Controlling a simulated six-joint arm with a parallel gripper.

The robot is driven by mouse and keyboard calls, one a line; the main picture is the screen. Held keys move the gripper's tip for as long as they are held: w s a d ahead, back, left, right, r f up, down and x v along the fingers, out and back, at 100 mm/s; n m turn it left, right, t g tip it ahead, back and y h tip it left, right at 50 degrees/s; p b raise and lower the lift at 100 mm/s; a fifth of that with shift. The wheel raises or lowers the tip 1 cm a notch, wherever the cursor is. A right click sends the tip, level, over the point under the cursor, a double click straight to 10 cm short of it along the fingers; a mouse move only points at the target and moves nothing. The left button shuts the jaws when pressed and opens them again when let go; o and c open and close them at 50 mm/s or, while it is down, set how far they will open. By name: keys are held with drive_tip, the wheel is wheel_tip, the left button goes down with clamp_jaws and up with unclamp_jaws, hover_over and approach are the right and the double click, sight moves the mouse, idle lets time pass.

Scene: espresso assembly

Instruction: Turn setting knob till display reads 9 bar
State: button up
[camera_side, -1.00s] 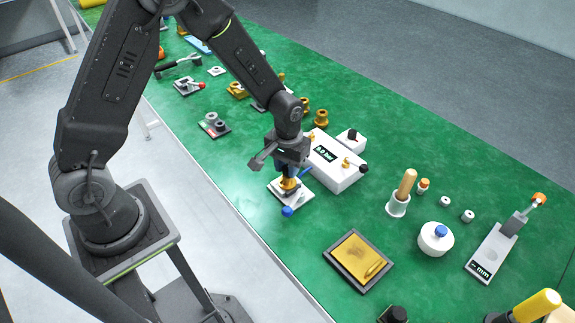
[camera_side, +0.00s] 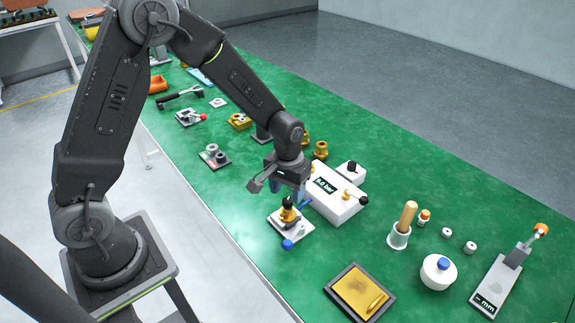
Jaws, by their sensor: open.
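The setting knob (camera_side: 288,201) is a small black cap on top of a brass valve (camera_side: 289,214), which stands upright on a white plate (camera_side: 300,235). The display (camera_side: 324,185) sits on a white box to the right of the valve. It shows a number and "bar" in light digits on black, but the number is too small to read surely. My gripper (camera_side: 288,194) is open above the knob, pointing down. The knob shows below the fingers and does not look gripped. The fingertips are partly dark and hard to separate.
A blue ball-shaped part (camera_side: 288,244) is at the front of the white plate. The white box (camera_side: 335,205) stands close on the gripper's right, with a black knob (camera_side: 363,200) on its side. A framed brass tray (camera_side: 359,290) lies nearer the front.

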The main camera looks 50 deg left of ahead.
sight(287, 201)
wheel_tip(287, 201, up, 11)
drive_tip(key=shift+f, duration=0.15)
drive_tip(key=s+r+m+t, duration=0.2)
drive_tip(key=s+r, duration=0.4)
drive_tip(key=s, duration=0.3)
drive_tip(key=s+r+m+t, duration=0.1)
drive_tip(key=s+r+t, duration=0.2)
drive_tip(key=s+r, duration=0.3)
drive_tip(key=s, duration=0.3)
drive_tip(key=shift+s+m+t, duration=0.3)
drive_tip(key=shift+s+m, duration=0.05)
drive_tip(key=shift+m, duration=0.05)
